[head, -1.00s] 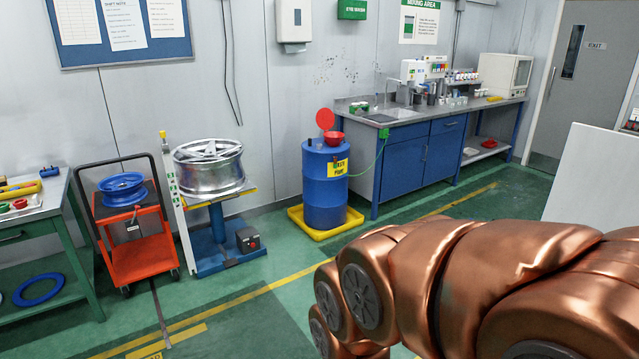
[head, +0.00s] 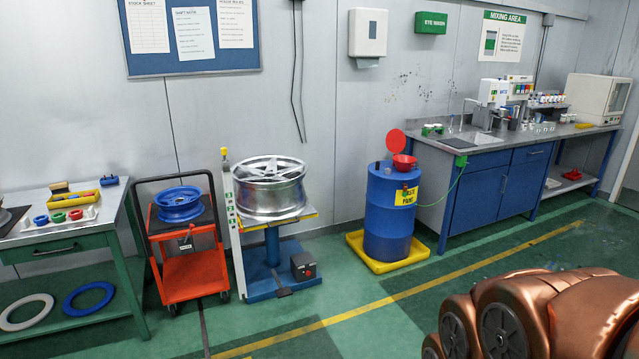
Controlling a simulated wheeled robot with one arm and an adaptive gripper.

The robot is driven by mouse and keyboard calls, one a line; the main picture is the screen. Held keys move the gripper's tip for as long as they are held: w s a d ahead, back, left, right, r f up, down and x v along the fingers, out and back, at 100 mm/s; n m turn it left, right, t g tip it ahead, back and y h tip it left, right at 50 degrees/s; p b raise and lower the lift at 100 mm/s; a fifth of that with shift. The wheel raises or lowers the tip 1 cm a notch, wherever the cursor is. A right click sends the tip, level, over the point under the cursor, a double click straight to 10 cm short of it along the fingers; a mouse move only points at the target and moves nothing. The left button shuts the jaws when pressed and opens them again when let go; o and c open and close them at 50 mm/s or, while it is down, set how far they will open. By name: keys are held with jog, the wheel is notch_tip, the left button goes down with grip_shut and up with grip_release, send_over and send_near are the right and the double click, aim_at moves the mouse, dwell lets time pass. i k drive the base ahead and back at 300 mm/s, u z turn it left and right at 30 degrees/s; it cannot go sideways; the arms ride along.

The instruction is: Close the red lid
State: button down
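The round red lid (head: 395,141) stands open, tilted up behind a red funnel (head: 403,162). The funnel sits on top of a blue waste paint drum (head: 389,215). The drum stands in a yellow spill tray (head: 362,256) against the wall. Copper-coloured links of my arm fill the lower right corner. My gripper is outside the picture, and the drum is well apart from the visible arm links.
A blue-fronted bench (head: 495,188) stands right of the drum. A wheel stand with a chrome wheel (head: 270,188) and an orange cart (head: 194,270) stand to its left, then a green table (head: 62,250). The green floor in front is clear.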

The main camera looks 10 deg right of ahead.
aim_at(395, 141)
jog(key=z, duration=0.55)
jog(key=i, duration=4.2)
jog(key=u, duration=0.55)
jog(key=i, duration=0.95)
jog(key=u, duration=0.3)
